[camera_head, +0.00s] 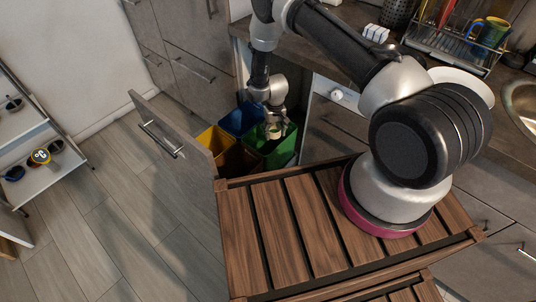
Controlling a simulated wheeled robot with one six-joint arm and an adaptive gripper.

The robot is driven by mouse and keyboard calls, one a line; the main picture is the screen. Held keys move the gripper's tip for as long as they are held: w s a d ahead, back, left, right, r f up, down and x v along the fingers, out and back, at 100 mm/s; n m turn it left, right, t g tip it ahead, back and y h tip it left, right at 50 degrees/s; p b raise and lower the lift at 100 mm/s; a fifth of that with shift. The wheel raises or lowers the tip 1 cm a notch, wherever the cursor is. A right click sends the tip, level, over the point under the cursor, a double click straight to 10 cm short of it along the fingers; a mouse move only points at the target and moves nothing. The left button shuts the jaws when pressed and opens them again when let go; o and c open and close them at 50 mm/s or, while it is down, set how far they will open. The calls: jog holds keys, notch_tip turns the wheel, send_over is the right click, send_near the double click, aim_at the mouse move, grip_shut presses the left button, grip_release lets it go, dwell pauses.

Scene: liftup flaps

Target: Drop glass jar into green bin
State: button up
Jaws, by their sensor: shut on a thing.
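The green bin (286,151) stands in the pulled-out cabinet section, at the right of the bin group. My gripper (275,126) hangs over the green bin, pointing down. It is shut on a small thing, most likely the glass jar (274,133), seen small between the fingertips. The jar is above or just inside the bin's opening; I cannot tell how deep. The inside of the green bin is mostly hidden by my gripper and shadow.
A yellow bin (216,141) and a blue bin (240,119) stand beside the green one. An opened cabinet front with a handle (160,139) is at the left. A counter with a dish rack (455,45) is at upper right. A shelf (30,165) stands far left; the floor between is clear.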

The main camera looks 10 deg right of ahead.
jog(key=o, duration=1.2)
notch_tip(320, 180, up, 12)
jog(key=shift+r, duration=0.1)
